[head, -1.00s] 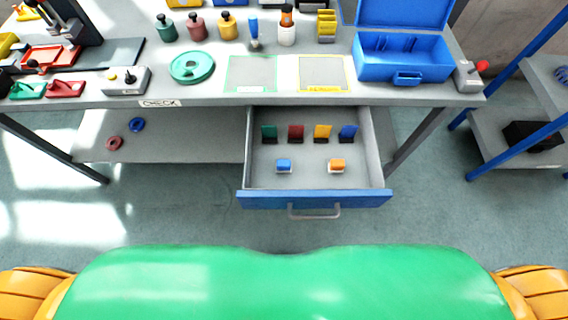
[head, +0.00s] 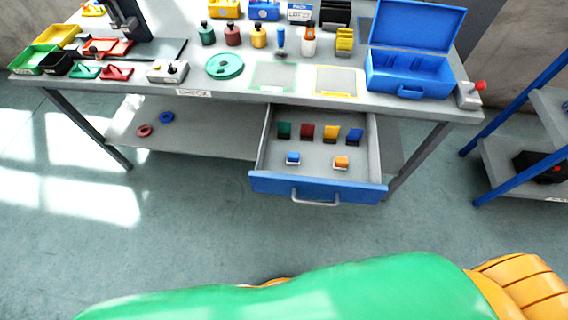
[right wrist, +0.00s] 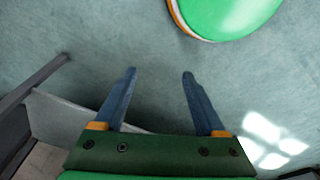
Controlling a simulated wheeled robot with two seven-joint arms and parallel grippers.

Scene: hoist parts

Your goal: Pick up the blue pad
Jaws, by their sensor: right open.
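The open drawer (head: 318,184) under the workbench holds a row of upright coloured pads. The blue pad (head: 355,135) stands at the right end of this row, beside the yellow pad (head: 330,133), the red pad (head: 306,133) and the green pad (head: 284,130). In front of them lie a small blue-topped piece (head: 293,158) and an orange-topped piece (head: 341,162). My right gripper (right wrist: 159,73) shows in the right wrist view, open and empty above the bare floor, away from the drawer. My left gripper is not in view.
The workbench top holds an open blue case (head: 410,80), a green dish (head: 225,66), several bottles and trays. A lower shelf (head: 185,138) carries two rings. A blue-framed rack (head: 515,130) stands at the right. The floor before the drawer is clear.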

